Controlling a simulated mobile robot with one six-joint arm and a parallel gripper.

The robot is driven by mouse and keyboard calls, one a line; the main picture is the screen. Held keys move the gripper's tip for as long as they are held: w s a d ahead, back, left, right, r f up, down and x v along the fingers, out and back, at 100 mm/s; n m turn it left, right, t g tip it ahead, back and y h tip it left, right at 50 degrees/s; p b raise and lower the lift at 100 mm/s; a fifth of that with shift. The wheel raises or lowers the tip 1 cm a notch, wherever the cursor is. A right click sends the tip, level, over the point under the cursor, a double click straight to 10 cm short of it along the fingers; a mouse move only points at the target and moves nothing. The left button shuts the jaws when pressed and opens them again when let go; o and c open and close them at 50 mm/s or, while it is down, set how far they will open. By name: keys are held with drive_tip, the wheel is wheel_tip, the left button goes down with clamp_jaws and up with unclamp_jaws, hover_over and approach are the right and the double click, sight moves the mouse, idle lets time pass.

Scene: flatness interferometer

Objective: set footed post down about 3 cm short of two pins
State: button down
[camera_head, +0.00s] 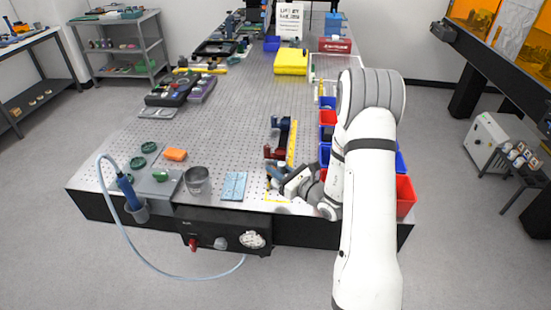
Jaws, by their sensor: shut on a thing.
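My gripper (281,178) is low over the front edge of the perforated table (130,140), right of its middle. It is shut on a small dark thing at its tips, which I take to be the footed post (270,182); it is too small and too covered to make out its foot, or whether it touches the table. Just behind it stands a dark red and dark blue fixture (275,153) beside a yellow strip (292,145). I cannot make out the two pins at this size.
A pale blue plate (233,186) and a grey metal cup (198,180) stand left of my gripper. Red and blue bins (405,194) line the right edge beside my arm. Yellow marks (278,201) lie on the front edge.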

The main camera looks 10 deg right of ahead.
drive_tip(key=shift+f+b, duration=1.7)
drive_tip(key=shift+f, duration=1.6)
drive_tip(key=shift+f+b, duration=0.6)
drive_tip(key=c, duration=1.2)
unclamp_jaws()
drive_tip(key=shift+o, duration=0.2)
drive_tip(key=shift+r, duration=0.1)
wheel_tip(320, 180, up, 10)
drive_tip(key=shift+b, duration=0.75)
drive_tip(key=s+a+r+n+g+y, duration=0.1)
drive_tip(key=s+a+r+n+g, duration=0.2)
drive_tip(key=s+a+n+g, duration=0.45)
drive_tip(key=s+a+r+n+g, duration=0.3)
drive_tip(key=s+a+n+g, duration=0.15)
drive_tip(key=s+n, duration=0.55)
drive_tip(key=s+d+r+n+h, duration=0.2)
drive_tip(key=s+d+n+h, duration=0.9)
drive_tip(key=s+d, duration=0.1)
drive_tip(key=shift+s+d+t+h, duration=0.3)
drive_tip(key=shift+s+d+t, duration=0.1)
drive_tip(key=shift+d, duration=0.3)
